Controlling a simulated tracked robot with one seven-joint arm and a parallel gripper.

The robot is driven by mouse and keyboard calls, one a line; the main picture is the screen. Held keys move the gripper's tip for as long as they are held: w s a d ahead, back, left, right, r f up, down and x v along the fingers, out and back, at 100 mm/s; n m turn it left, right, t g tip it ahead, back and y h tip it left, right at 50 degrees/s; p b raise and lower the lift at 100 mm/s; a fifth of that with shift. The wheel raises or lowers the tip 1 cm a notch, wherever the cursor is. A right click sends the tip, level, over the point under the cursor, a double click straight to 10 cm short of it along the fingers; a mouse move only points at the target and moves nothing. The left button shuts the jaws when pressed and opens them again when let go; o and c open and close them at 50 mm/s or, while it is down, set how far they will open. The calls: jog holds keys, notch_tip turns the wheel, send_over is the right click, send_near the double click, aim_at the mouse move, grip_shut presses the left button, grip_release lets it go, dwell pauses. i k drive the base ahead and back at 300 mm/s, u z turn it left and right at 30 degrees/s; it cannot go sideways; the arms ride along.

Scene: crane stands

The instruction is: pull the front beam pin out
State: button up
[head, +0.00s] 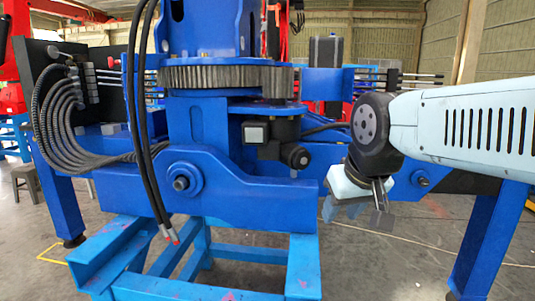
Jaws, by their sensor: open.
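A blue crane beam (270,200) rests on a light blue stand. A round pin end with a dark centre (181,183) sits in a blue collar on the beam's left part. A smaller round pin end (421,180) shows on the blue part at the right, just beyond my gripper. I cannot tell for sure which one is the front beam pin. My gripper (376,212) is open and points down, right of the beam's end. It appears empty and apart from both pin ends. The wrist hides part of the beam behind it.
The light blue stand (250,252) fills the lower middle. Two black hoses (140,120) hang in front of the beam at left. Blue outrigger legs stand at left (62,205) and right (488,240). Open grey floor (385,265) lies below my gripper.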

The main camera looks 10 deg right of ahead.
aim_at(424, 183)
jog(key=u, duration=0.75)
jog(key=i, duration=0.15)
jog(key=z, duration=2.25)
